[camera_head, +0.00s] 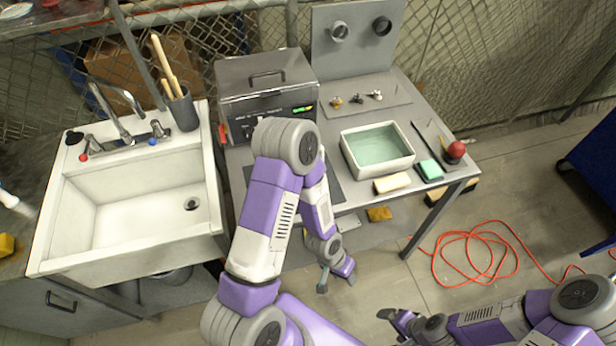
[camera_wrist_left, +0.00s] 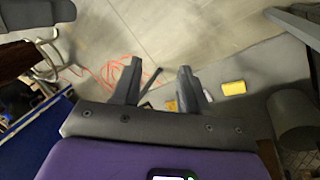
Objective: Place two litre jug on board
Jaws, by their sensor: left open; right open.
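I cannot make out a two litre jug in either view. A dark flat board (camera_head: 347,188) lies on the metal table, partly hidden by my left arm. My left gripper (camera_head: 336,281) hangs below the table's front edge, apart from the board. In the left wrist view its two fingers (camera_wrist_left: 157,78) are spread with nothing between them. My right gripper (camera_head: 388,318) is low at the bottom right, over the floor, well away from the table. It is open and holds nothing that I can see.
The table carries a grey box-shaped device (camera_head: 268,90), a tub of greenish water (camera_head: 377,148), a sponge (camera_head: 392,183) and a red ball-topped thing (camera_head: 455,150). A white sink (camera_head: 135,205) stands left. An orange cable (camera_head: 470,255) lies on the floor.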

